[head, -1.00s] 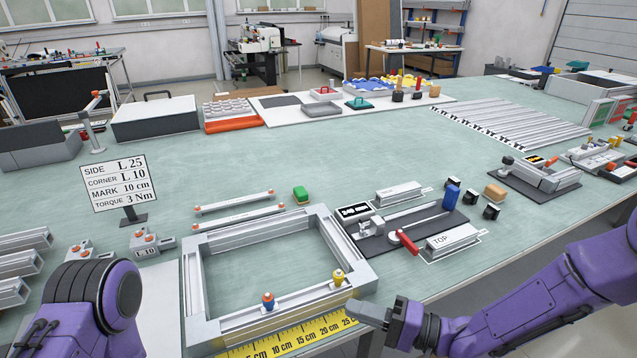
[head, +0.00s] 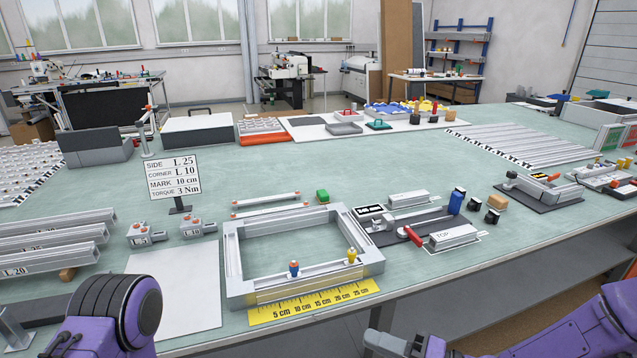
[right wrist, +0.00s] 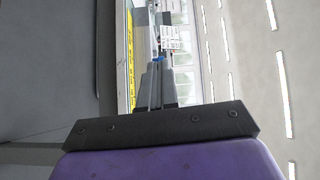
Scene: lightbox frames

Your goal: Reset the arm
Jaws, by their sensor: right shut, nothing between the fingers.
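My right gripper (head: 380,343) is at the bottom of the head view, in front of the table's near edge and clear of the aluminium frame. It is shut and empty. In the right wrist view its closed fingers (right wrist: 157,86) point toward the table.
A yellow ruler strip (head: 312,301) lies along the table's near edge (head: 440,283). A dark fixture with a red handle (head: 412,236) stands right of the frame. A sign (head: 174,175) stands behind it at left. The middle of the green table is mostly clear.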

